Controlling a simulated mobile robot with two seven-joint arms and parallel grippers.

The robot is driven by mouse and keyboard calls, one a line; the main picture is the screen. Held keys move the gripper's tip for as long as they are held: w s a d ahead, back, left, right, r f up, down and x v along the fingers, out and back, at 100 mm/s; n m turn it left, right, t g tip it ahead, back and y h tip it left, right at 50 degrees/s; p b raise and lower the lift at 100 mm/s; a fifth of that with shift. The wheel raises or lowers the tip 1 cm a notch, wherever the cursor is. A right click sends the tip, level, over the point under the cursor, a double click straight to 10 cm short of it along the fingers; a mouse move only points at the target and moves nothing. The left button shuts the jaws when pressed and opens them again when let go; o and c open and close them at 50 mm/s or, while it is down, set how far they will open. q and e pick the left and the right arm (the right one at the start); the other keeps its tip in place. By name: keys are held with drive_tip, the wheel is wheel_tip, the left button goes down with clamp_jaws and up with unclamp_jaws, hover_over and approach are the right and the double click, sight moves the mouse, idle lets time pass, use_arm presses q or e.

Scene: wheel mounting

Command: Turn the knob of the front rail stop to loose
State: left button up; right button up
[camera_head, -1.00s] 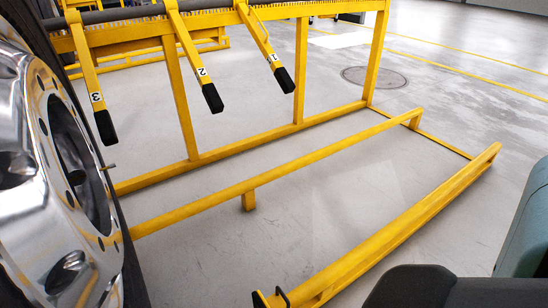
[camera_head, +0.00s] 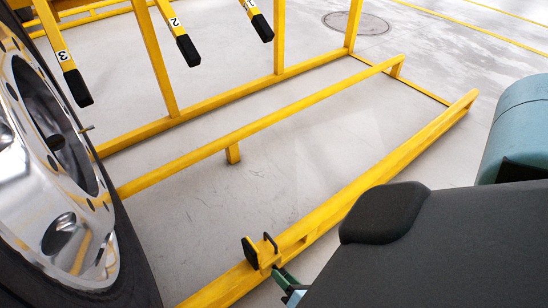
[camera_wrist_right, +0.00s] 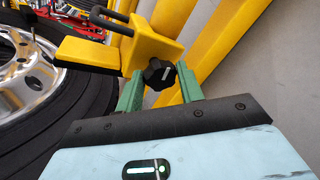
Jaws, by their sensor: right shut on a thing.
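The front rail stop (camera_head: 252,253) is a yellow bracket with a black pad and a dark bent handle, sitting on the near yellow rail. Its yellow block (camera_wrist_right: 155,45) is at the top of the right wrist view. Its black lobed knob (camera_wrist_right: 158,73) has a white mark that looks near upright, slightly tilted. My right gripper (camera_wrist_right: 159,86) has its green fingers on either side of the knob and is shut on it. In the head view my right gripper (camera_head: 288,283) shows only partly, beside the stop, and the knob is hidden. My left gripper is not in view.
A wheel with a chrome rim and black tyre (camera_head: 132,278) stands at the left, close to the stop. The near yellow rail (camera_head: 385,170) runs to the far right. Yellow levers numbered 2 (camera_head: 175,25) and 3 (camera_head: 65,60) hang behind. Grey floor lies between the rails.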

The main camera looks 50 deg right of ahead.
drive_tip(key=n, duration=0.1)
drive_tip(key=w+n+h, duration=0.1)
drive_tip(key=shift+r+n+h+p, duration=0.15)
drive_tip(key=shift+n+h+p, duration=0.15)
drive_tip(key=shift+p, duration=0.1)
drive_tip(key=n+h, duration=0.1)
drive_tip(key=n, duration=0.2)
drive_tip(key=shift+a+h, duration=0.2)
drive_tip(key=shift+h, duration=0.2)
use_arm(q)
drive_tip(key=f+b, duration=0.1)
drive_tip(key=b, duration=0.2)
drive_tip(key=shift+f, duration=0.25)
use_arm(e)
drive_tip(key=n+h, duration=0.1)
drive_tip(key=n, duration=0.2)
drive_tip(key=n+h, duration=0.1)
drive_tip(key=n, duration=0.2)
drive_tip(key=n+t+h, duration=0.1)
drive_tip(key=n, duration=0.1)
drive_tip(key=shift+s+a+n, duration=0.15)
drive_tip(key=shift+s+n, duration=0.2)
drive_tip(key=shift+n, duration=0.05)
use_arm(q)
drive_tip(key=shift+b, duration=0.3)
use_arm(e)
drive_tip(key=shift+h, duration=0.3)
